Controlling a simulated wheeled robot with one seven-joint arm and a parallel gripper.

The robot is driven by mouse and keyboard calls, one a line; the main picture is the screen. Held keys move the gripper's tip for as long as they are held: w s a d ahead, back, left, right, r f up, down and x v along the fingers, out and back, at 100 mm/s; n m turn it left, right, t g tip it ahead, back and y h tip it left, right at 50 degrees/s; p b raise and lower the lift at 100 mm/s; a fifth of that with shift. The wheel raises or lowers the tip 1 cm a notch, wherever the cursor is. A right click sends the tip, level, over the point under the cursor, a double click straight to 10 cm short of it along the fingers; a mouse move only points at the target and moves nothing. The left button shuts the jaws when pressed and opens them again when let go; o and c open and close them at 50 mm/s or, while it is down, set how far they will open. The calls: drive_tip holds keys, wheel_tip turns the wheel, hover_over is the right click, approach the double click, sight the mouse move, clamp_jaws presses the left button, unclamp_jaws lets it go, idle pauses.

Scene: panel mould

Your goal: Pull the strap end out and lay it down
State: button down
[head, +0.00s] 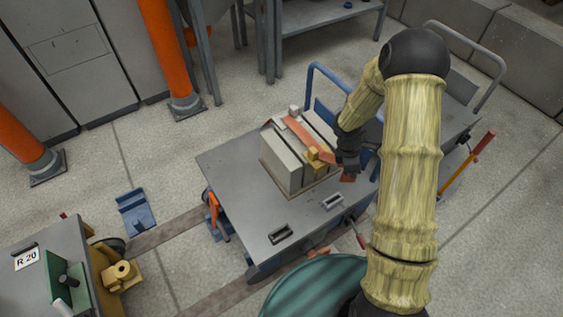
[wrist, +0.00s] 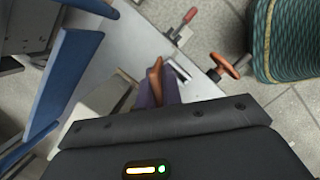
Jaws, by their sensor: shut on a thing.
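An orange strap (head: 307,136) lies across the top of the pale panel mould (head: 279,162), which stands upright on a grey cart top. A yellow buckle (head: 317,155) sits on the mould's right side beside the strap. My gripper (head: 348,174) is at the mould's right side, low over the cart top, and is shut on the strap end. In the wrist view the orange-brown strap end (wrist: 155,78) shows between the fingers. My wrist housing hides the rest of the grip, and in the head view my arm covers part of the mould's right side.
The grey cart top (head: 235,190) has free room left of and in front of the mould. A red-handled clamp (wrist: 184,22) and a handwheel (wrist: 229,66) are near the cart's edge. A green ribbed drum (head: 315,285) stands in front, and a blue rail (head: 330,75) behind.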

drive_tip(key=m, duration=0.1)
drive_tip(key=d+m, duration=0.1)
drive_tip(key=m, duration=0.1)
drive_tip(key=shift+w+r+g, duration=0.15)
drive_tip(key=shift+r+g, duration=0.15)
drive_tip(key=shift+g, duration=0.1)
drive_tip(key=shift+r+m+g, duration=0.2)
drive_tip(key=shift+m+g, duration=0.2)
drive_tip(key=shift+m, duration=0.8)
drive_tip(key=m, duration=0.3)
drive_tip(key=r+m+y, duration=0.1)
drive_tip(key=m, duration=0.1)
drive_tip(key=shift+s+a+g, duration=0.25)
drive_tip(key=shift+a+g, duration=0.15)
drive_tip(key=a+m, duration=0.1)
drive_tip(key=m, duration=0.1)
drive_tip(key=a+r+m+y, duration=0.1)
drive_tip(key=m, duration=0.2)
drive_tip(key=a+m+y, duration=0.1)
drive_tip(key=m, duration=0.1)
drive_tip(key=shift+w+a+r+g, duration=0.25)
drive_tip(key=shift+a+r+g, duration=0.05)
drive_tip(key=shift+a+g, duration=0.1)
